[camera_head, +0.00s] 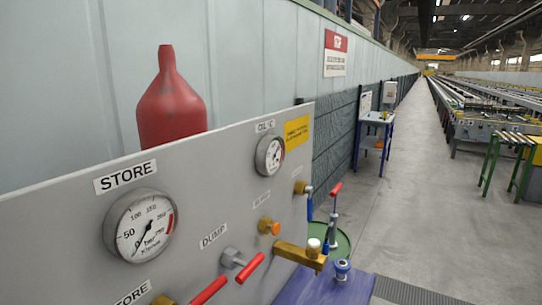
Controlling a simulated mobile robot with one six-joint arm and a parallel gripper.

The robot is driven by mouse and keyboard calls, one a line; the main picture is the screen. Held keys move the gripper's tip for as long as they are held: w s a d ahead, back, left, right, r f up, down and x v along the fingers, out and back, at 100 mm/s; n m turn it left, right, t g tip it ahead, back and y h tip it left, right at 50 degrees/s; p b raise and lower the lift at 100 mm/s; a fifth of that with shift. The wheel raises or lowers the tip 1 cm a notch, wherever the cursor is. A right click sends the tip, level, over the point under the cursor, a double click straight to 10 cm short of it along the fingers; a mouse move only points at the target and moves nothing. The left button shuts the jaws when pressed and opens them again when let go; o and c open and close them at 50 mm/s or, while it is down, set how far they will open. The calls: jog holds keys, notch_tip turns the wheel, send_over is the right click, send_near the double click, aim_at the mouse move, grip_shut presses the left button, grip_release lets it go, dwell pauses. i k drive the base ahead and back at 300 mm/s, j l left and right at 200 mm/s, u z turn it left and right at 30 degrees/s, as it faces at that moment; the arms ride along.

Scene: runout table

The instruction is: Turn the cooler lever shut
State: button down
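I cannot read a label naming the cooler on the grey panel (60,235). A brass valve (300,187) at the panel's right edge, below the oil gauge (269,155), has a thin blue lever (309,203) pointing down, and the small label above it is too blurred to read. To its lower left is a brass fitting with an orange knob (269,227), under another blurred label (261,198). A red lever (250,268) sits on the DUMP valve (231,257). Another red lever (209,290) is cut off by the bottom edge. My gripper is not in view.
A large STORE gauge (139,226) is on the panel's left, with a red bottle (171,105) behind. A brass block (300,255) juts out at right above a blue surface (318,287). A red-handled rod (333,200) stands beyond. The aisle floor (410,190) is clear.

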aim_at(309, 190)
jog(key=i+l+z, duration=0.4)
jog(key=i+l, duration=0.4)
jog(key=l, duration=0.15)
